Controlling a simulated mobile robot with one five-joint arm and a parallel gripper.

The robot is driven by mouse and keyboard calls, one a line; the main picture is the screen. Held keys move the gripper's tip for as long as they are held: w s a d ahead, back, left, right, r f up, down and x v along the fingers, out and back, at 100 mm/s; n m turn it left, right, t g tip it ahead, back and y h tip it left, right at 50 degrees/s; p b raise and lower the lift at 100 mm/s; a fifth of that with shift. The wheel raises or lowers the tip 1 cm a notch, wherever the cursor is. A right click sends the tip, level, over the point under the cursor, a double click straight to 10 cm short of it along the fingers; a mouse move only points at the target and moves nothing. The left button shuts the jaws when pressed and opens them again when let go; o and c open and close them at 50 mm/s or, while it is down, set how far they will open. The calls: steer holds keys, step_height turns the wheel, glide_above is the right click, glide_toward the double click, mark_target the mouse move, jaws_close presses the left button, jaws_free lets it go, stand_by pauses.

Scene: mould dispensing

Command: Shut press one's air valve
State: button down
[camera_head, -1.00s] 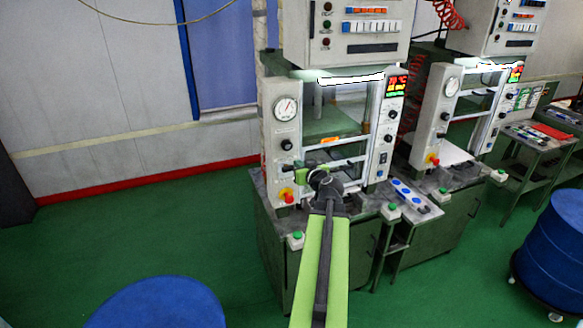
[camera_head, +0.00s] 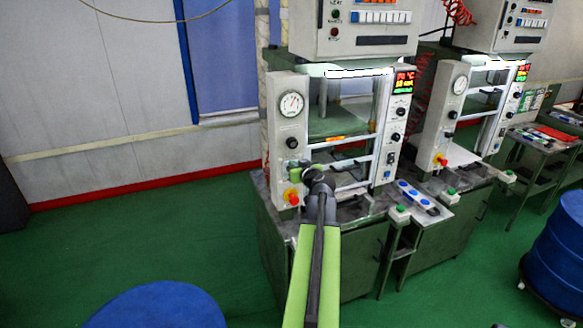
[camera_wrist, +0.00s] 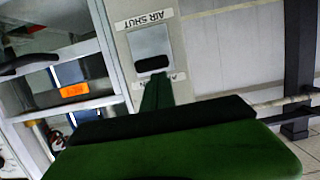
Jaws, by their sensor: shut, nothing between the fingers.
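The near press (camera_head: 292,150), with a round gauge and red knob on its left column, stands at the centre of the head view. In the wrist view, a pale panel (camera_wrist: 117,42) carries a grey metal plate (camera_wrist: 150,42) with a black piece (camera_wrist: 152,62) at its lower end. An "AIR SHUT" label (camera_wrist: 143,19) sits above the plate; a lower label is mostly hidden. My gripper (camera_wrist: 157,92) is shut and empty, its green tip just below the black piece; contact cannot be told. In the head view my gripper (camera_head: 297,172) is at the left column; the valve is hidden there.
A second press (camera_head: 440,120) stands to the right. A small side table (camera_head: 420,203) stands beside the near press. Blue drums stand at the lower left (camera_head: 158,304) and right edge (camera_head: 560,250). Green floor is free on the left.

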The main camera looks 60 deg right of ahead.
steer(key=shift+s+d, duration=0.1)
steer(key=shift+d, duration=0.1)
step_height(320, 180, down, 4)
steer(key=b, duration=0.4)
steer(key=shift+s+a+f+b, duration=0.1)
steer(key=shift+f+b, duration=0.15)
steer(key=shift+b, duration=0.05)
steer(key=shift+r, duration=0.1)
